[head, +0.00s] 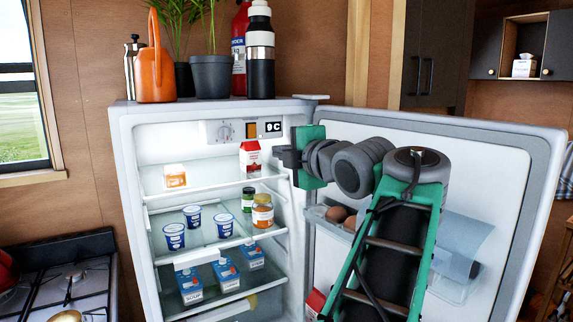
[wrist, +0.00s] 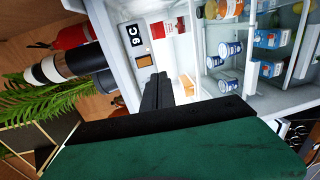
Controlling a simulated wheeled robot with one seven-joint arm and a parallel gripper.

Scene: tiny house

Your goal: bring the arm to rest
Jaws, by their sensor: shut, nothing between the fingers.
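My arm reaches up in front of the open fridge door in the head view, its green and dark links bent at the top. My gripper (head: 281,157) points left at the fridge opening, near its right edge. Its dark fingers are shut with nothing between them. In the wrist view the shut fingers (wrist: 157,92) show in front of the fridge's upper part. A red and white carton (head: 250,158) stands on the top shelf, left of the fingers and apart from them. My arm hides part of the door's inner side.
The fridge door (head: 489,146) stands wide open at the right. Shelves hold a small orange-labelled tub (head: 175,176), yogurt cups (head: 174,236), jars (head: 262,211) and blue cartons (head: 226,273). An orange watering can (head: 155,75), plants and bottles stand on top. A stove (head: 70,280) is at left.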

